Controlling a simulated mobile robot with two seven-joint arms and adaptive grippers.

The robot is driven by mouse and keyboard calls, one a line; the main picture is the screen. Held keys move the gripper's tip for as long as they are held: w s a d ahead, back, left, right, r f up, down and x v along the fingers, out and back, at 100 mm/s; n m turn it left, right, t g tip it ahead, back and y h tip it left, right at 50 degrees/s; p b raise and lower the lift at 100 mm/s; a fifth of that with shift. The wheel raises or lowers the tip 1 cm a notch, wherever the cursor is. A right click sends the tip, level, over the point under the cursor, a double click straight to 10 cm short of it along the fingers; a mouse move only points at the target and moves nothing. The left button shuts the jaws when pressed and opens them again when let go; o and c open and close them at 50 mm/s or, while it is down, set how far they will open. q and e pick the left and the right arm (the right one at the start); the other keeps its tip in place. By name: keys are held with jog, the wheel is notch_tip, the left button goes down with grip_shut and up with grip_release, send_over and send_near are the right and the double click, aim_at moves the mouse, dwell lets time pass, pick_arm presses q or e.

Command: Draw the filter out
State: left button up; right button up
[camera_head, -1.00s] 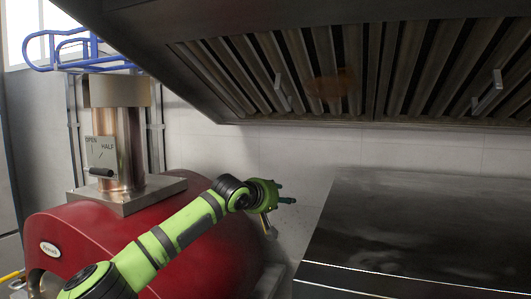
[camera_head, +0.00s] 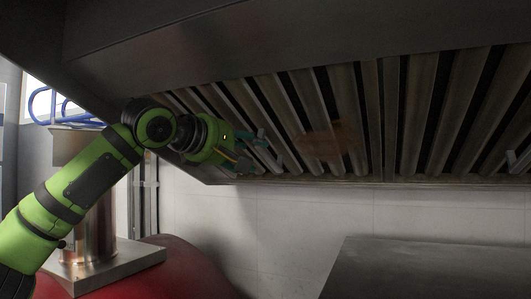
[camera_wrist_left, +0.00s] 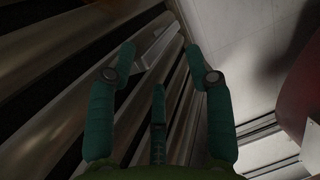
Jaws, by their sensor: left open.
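The slatted baffle filter (camera_head: 345,100) sits in the underside of the hood, with a brownish patch on its slats. A small metal handle (camera_head: 266,148) hangs from its left part. My left gripper (camera_head: 252,152) is beside this handle, just under the slats, with its fingers spread. In the left wrist view, the open green fingers (camera_wrist_left: 160,55) point up along the slats. A pale metal bar (camera_wrist_left: 158,48), which looks like the handle, shows between the fingertips. I cannot tell if a finger touches it. My right gripper is in neither current view.
A second slatted filter (camera_head: 470,110) with its own handle (camera_head: 514,158) is to the right. The hood's front panel (camera_head: 250,45) runs above. Below are a dark flat top (camera_head: 430,268) and a red oven (camera_head: 185,275). A metal flue stands at left.

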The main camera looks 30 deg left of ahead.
aim_at(267, 151)
pick_arm(q)
jog(key=shift+w+r, duration=0.1)
jog(key=shift+r, duration=0.15)
jog(key=p+x, duration=0.2)
jog(key=p, duration=0.1)
jog(key=shift+w+d+r, duration=0.1)
jog(key=shift+w+r, duration=0.1)
jog(key=shift+w, duration=0.1)
jog(key=shift+p+x, duration=0.6)
jog(key=shift+x, duration=0.65)
jog(key=shift+w+f, duration=0.25)
jog(key=shift+f, duration=0.05)
jog(key=shift+s, duration=0.15)
grip_shut()
jog(key=shift+r, duration=0.1)
jog(key=c, duration=0.9)
grip_release()
jog(key=shift+s+d+r, duration=0.1)
jog(key=shift+r, duration=0.25)
grip_shut()
pick_arm(e)
jog(key=s+r, duration=0.1)
jog(key=r, duration=0.1)
jog(key=s+r, duration=0.2)
jog(key=shift+s+a+r, duration=0.1)
jog(key=shift+s+a, duration=0.05)
jog(key=shift+s, duration=0.05)
